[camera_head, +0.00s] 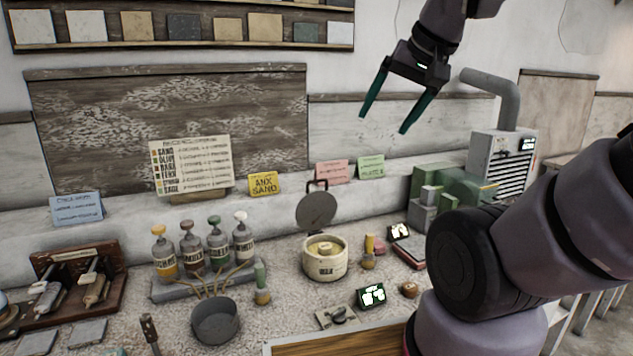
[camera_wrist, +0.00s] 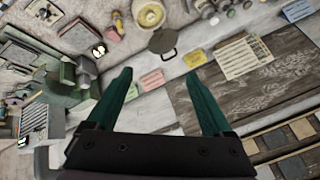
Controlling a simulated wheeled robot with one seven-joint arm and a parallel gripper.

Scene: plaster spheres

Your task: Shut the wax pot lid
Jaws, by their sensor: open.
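The wax pot (camera_head: 325,262) is a cream round pot with dark lettering, standing on the bench right of the bottle rack. Its grey round lid (camera_head: 316,210) stands raised at the back of the pot, with a dark handle at its top edge. Something pale yellow shows inside the open pot. In the wrist view the lid (camera_wrist: 162,40) and pot (camera_wrist: 149,13) are at the top, beyond my fingertips. My gripper (camera_head: 386,117) is open and empty, with green fingers, high above and to the right of the lid. It also shows in the wrist view (camera_wrist: 158,78).
Several labelled bottles (camera_head: 203,250) stand in a rack left of the pot, with a grey bowl (camera_head: 215,320) in front. A small brush (camera_head: 369,250) stands close right of the pot. Green and grey blocks (camera_head: 445,190) and a machine with a pipe (camera_head: 500,155) are farther right.

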